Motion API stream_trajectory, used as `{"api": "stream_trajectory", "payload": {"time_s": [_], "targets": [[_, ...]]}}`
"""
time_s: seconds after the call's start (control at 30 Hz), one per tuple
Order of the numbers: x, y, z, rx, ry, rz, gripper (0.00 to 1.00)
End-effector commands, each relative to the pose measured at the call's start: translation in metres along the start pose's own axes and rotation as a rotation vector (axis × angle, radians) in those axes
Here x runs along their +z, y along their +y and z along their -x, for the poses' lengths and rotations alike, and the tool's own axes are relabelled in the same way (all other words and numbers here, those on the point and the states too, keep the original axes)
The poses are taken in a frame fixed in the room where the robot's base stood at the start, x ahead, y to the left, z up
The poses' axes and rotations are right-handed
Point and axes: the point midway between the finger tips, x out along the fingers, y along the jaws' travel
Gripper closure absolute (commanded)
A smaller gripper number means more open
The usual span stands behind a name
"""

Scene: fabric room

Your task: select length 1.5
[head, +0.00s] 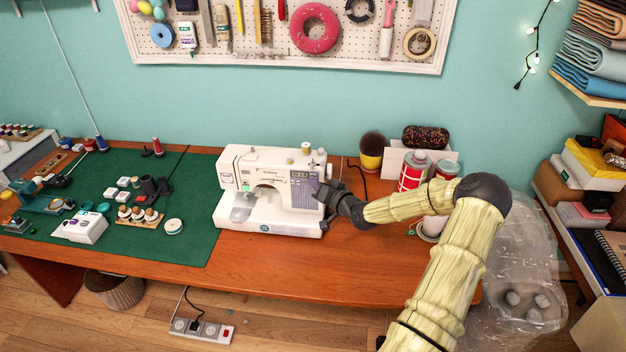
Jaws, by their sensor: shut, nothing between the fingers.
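The white sewing machine (271,218) stands upright near the middle of the wooden table. Its grey control panel (301,192) is on the front right of its body, and the markings on it are too small to read. My gripper (322,194) is at the right edge of this panel, pointing left. It is shut and empty. I cannot tell whether its tips touch the panel. My gripper and wrist hide part of the machine's right end.
A green mat (195,249) with several small sewing items covers the table's left side. Red-and-white cans (411,175) and a yellow pot (371,160) stand behind my arm. The wooden table front (270,266) is clear. A pegboard (275,58) hangs above.

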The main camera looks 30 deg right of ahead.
Motion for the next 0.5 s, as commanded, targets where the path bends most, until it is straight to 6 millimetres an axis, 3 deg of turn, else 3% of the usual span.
{"api": "stream_trajectory", "payload": {"time_s": [0.5], "targets": [[0.0069,-0.0068,0.0099,0.001,0.000,0.001,1.00]]}}
